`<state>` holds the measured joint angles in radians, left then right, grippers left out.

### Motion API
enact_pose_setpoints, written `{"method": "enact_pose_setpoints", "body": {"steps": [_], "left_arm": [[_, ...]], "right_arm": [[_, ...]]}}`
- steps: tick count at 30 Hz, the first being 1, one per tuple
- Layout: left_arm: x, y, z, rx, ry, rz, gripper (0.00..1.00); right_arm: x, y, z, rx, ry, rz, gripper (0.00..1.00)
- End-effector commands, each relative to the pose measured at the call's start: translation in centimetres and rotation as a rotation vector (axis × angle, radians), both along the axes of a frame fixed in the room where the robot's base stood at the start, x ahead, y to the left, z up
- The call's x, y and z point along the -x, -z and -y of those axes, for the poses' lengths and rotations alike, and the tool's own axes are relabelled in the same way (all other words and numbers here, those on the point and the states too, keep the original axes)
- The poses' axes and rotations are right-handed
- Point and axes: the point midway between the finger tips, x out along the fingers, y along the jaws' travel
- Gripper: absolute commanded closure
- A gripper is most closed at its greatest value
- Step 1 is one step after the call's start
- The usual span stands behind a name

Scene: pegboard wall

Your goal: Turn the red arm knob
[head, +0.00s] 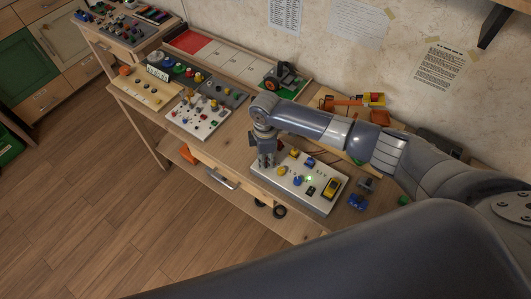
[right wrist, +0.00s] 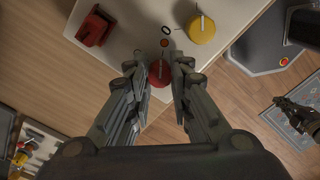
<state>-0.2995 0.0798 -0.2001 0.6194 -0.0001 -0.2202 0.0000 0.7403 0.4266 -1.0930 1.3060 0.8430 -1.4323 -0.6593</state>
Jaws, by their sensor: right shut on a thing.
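The red arm knob (right wrist: 160,73) is round with a pale pointer line and sits near a corner of the white control panel (right wrist: 139,14). My right gripper (right wrist: 157,68) has its two fingers on either side of the knob and is shut on it. In the head view, my right gripper (head: 265,157) points down at the left end of the white panel (head: 318,204) and hides the knob.
A yellow knob (right wrist: 202,28) and a red part (right wrist: 93,27) stand close by on the right wrist view's panel. In the head view, a blue knob (head: 297,181) and a yellow toggle (head: 332,187) sit to the right. Other control boards (head: 198,115) stand further left on the bench.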

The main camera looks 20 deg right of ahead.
Motion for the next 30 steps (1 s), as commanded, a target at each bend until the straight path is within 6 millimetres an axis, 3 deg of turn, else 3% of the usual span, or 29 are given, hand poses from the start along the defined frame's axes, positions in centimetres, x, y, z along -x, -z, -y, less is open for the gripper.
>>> {"method": "enact_pose_setpoints", "body": {"steps": [7, 23, 24, 26, 30], "left_arm": [[0.02, -0.97, 0.01, 0.000, 0.000, 0.000, 1.00], [0.01, -1.07, 0.03, 0.000, -0.001, 0.000, 1.00], [0.01, -1.07, 0.03, 0.000, -0.001, 0.000, 1.00], [0.01, -1.07, 0.03, 0.000, -0.001, 0.000, 1.00], [0.01, -1.07, 0.03, 0.000, -0.001, 0.000, 1.00]], "right_arm": [[0.03, -0.08, -0.05, 0.000, 0.082, -0.001, 1.00], [0.02, 0.03, -0.03, 0.000, 0.104, -0.001, 1.00], [0.01, 0.03, -0.03, 0.000, 0.104, -0.001, 0.74], [0.01, 0.03, -0.03, 0.000, 0.104, -0.001, 0.60], [0.00, 0.02, -0.03, 0.000, 0.103, 0.000, 0.59]]}}
